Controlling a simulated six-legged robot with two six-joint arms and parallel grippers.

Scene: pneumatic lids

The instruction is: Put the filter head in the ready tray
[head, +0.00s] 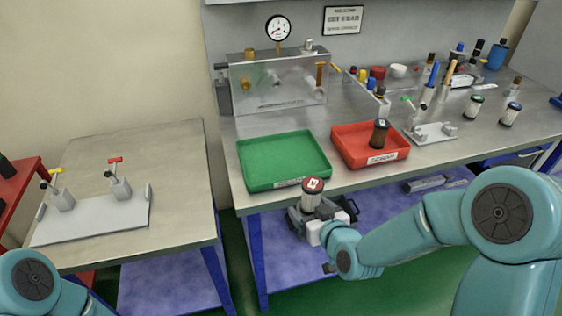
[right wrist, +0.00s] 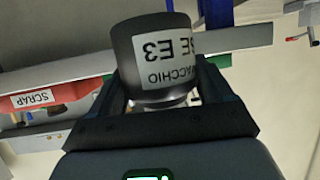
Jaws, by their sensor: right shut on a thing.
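The filter head (head: 313,193), a small upright cylinder with a red top and a pale label, is held in my right gripper (head: 320,216) in front of the bench edge. In the right wrist view it is a dark grey cylinder (right wrist: 165,55) with a printed white label, between the two fingers of the right gripper (right wrist: 168,78). The green tray (head: 285,160) lies empty on the bench, just behind the held filter head; its front label is too small to read. My left gripper is out of view.
A red tray (head: 356,142) labelled SCRAP, holding a dark cylinder (head: 380,132), stands right of the green tray. Behind are a clear box (head: 280,82) with a gauge and a valve stand (head: 430,132). A side table (head: 130,150) at left carries a plate with two valves.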

